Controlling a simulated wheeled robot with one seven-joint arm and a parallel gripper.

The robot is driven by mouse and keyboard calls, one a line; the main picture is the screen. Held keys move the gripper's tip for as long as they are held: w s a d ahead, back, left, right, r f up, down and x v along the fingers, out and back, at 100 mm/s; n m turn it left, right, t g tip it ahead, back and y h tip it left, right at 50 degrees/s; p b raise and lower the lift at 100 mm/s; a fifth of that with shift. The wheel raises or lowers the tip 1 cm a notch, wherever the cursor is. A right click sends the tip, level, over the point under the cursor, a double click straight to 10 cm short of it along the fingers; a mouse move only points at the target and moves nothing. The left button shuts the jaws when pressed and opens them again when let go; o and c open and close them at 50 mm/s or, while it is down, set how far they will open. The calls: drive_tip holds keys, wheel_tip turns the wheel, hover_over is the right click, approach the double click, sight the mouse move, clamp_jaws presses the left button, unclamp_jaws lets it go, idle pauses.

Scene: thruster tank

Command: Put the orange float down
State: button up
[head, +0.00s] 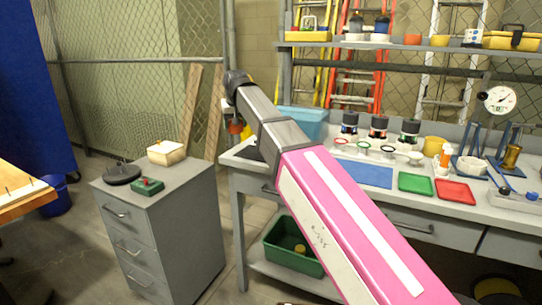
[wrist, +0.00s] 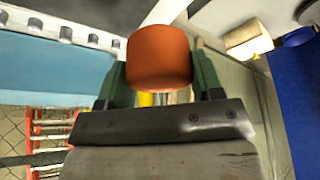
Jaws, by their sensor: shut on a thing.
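My gripper (wrist: 160,78) is shut on the orange float (wrist: 160,58), a short round-edged cylinder held between its two green fingers in the wrist view. In the head view an orange patch of the float (head: 234,127) shows below the end of my arm, left of the workbench and beyond the grey cabinet. My arm hides most of the gripper there. The float appears held in the air, and I see no surface touching it.
The grey drawer cabinet (head: 160,215) carries a black disc (head: 122,173), a cream block (head: 166,152) and a green box (head: 147,187). The workbench has a light blue bin (head: 308,122), a blue mat (head: 362,174), a green tray (head: 416,184) and a red tray (head: 455,191).

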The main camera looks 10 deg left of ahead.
drive_tip(key=w+d+f, duration=0.2)
drive_tip(key=d, duration=0.1)
drive_tip(key=w+d+f, duration=0.2)
drive_tip(key=d, duration=0.1)
drive_tip(key=w+d+f, duration=0.1)
drive_tip(key=d+f, duration=0.2)
drive_tip(key=shift+w+d, duration=0.35)
drive_tip(key=shift+w, duration=0.05)
drive_tip(key=shift+f, duration=1.95)
drive_tip(key=shift+f, duration=0.1)
drive_tip(key=o, duration=1)
drive_tip(key=shift+c, duration=0.2)
drive_tip(key=v, duration=1.2)
drive_tip(key=shift+d, duration=0.1)
